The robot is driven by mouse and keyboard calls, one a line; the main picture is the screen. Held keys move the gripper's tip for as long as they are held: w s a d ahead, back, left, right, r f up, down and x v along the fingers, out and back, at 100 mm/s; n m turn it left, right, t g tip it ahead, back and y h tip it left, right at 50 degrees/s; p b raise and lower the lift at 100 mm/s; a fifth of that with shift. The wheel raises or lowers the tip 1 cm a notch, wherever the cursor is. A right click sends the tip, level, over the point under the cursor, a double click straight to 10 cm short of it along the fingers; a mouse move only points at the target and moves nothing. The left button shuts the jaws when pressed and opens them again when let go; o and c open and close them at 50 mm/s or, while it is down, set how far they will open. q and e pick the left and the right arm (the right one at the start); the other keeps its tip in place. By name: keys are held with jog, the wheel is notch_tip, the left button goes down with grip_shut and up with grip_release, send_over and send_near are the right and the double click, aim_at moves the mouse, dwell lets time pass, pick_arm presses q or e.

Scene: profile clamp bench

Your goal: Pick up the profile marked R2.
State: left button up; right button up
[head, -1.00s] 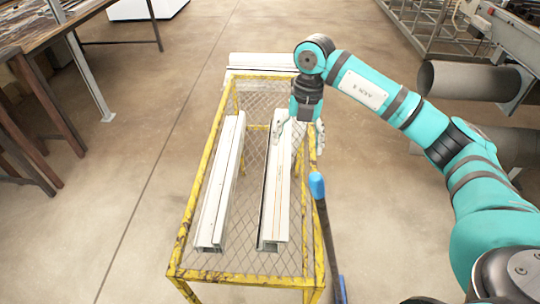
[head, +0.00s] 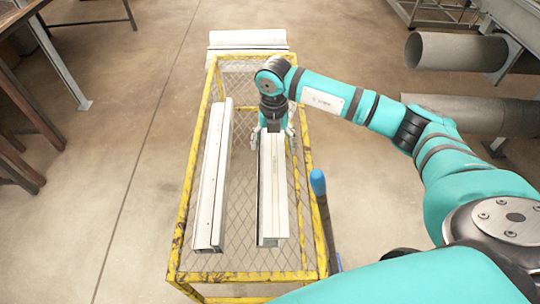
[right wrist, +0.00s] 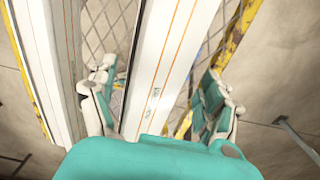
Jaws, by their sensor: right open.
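Two long white profiles lie side by side on the yellow-framed mesh stand. The right profile (head: 273,195) has thin orange lines along its top; the left profile (head: 211,180) lies apart from it. My right gripper (head: 273,137) is open at the far end of the right profile, hiding that end in the head view. In the right wrist view the right gripper (right wrist: 157,75) has one finger on each side of the orange-lined profile (right wrist: 165,60). A small marking shows on that profile, too small to read. I cannot tell whether the fingers touch it. My left gripper is not in view.
The yellow stand (head: 184,215) has a raised frame around its mesh. Another white profile (head: 247,40) lies at the stand's far end. A blue-tipped bar (head: 325,215) stands close to its right side. Large grey pipes (head: 455,52) are at the right. The floor left of the stand is clear.

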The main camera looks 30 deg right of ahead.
aim_at(275, 150)
jog(key=shift+s+f, duration=0.1)
jog(key=shift+f, duration=0.4)
notch_tip(275, 150, down, 4)
jog(key=shift+s+d+r+p, duration=0.1)
jog(key=shift+r+p, duration=0.05)
jog(key=shift+p, duration=0.4)
jog(key=shift+f, duration=0.55)
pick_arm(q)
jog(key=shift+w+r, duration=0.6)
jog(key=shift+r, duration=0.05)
pick_arm(e)
grip_shut()
